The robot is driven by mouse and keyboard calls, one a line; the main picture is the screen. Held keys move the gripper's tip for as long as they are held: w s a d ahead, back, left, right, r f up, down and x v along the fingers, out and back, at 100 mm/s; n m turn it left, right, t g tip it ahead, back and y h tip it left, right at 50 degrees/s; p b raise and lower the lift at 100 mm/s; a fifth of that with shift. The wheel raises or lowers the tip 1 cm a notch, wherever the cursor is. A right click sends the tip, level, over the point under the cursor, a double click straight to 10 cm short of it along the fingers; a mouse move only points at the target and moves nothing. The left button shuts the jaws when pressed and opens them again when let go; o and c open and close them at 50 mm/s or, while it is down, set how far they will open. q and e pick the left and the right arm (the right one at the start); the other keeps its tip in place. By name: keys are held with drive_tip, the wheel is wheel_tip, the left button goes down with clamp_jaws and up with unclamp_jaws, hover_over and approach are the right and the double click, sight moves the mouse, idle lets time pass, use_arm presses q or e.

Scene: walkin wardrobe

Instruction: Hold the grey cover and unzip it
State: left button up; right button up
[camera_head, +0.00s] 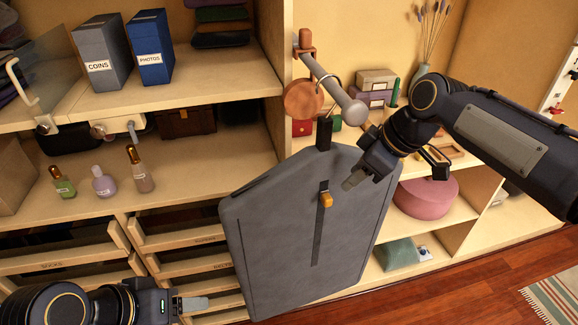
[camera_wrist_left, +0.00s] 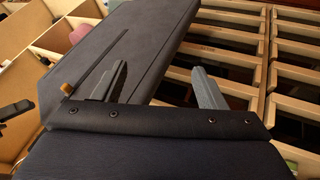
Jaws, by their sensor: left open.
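The grey cover (camera_head: 275,240) hangs from a hook on a rod, tilted, in the head view. A dark zip line runs down its front, with an orange zip pull (camera_head: 326,200) near the top of that line. In the left wrist view the cover (camera_wrist_left: 150,45) and the zip pull (camera_wrist_left: 67,89) also show. My left gripper (camera_head: 205,303) is open and empty, left of the cover's lower left edge and apart from it. Its two fingers (camera_wrist_left: 158,66) stand wide apart. My right gripper (camera_head: 350,183) is by the cover's upper right, right of the zip pull; its finger gap is hidden.
Shelves behind hold a grey box (camera_head: 100,52), a blue box (camera_head: 150,46) and small bottles (camera_head: 104,182). Slatted drawers (camera_head: 190,250) lie close behind my left gripper. A pink round pouf (camera_head: 427,197) sits on a shelf at right. The wood floor (camera_head: 480,275) is open at lower right.

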sight(258, 182)
use_arm(q)
drive_tip(key=w+d+r+n+g, duration=0.1)
drive_tip(key=w+d+r+n, duration=0.2)
drive_tip(key=w+n, duration=0.4)
drive_tip(key=w+d+r+n+g, duration=0.1)
drive_tip(key=w+d+r+n, duration=0.2)
drive_tip(key=w+n, duration=0.4)
drive_tip(key=w+d+r+n+g, duration=0.1)
drive_tip(key=w+d+r+n, duration=0.2)
drive_tip(key=w+n, duration=0.3)
drive_tip(key=shift+w+r+n, duration=0.15)
drive_tip(key=shift+w+n, duration=0.05)
drive_tip(key=shift+w, duration=0.65)
drive_tip(key=shift+w+r+n, duration=0.1)
drive_tip(key=shift+w+n, duration=0.1)
drive_tip(key=shift+w, duration=0.6)
drive_tip(key=shift+w+d+f+g, duration=0.1)
drive_tip(key=shift+w+d+g, duration=0.1)
drive_tip(key=shift+g, duration=0.1)
drive_tip(key=shift+d+f, duration=0.2)
drive_tip(key=shift+f, duration=0.2)
drive_tip(key=x, duration=0.6)
drive_tip(key=shift+w+d+f, duration=0.15)
drive_tip(key=shift+f, duration=0.15)
drive_tip(key=c, duration=1.4)
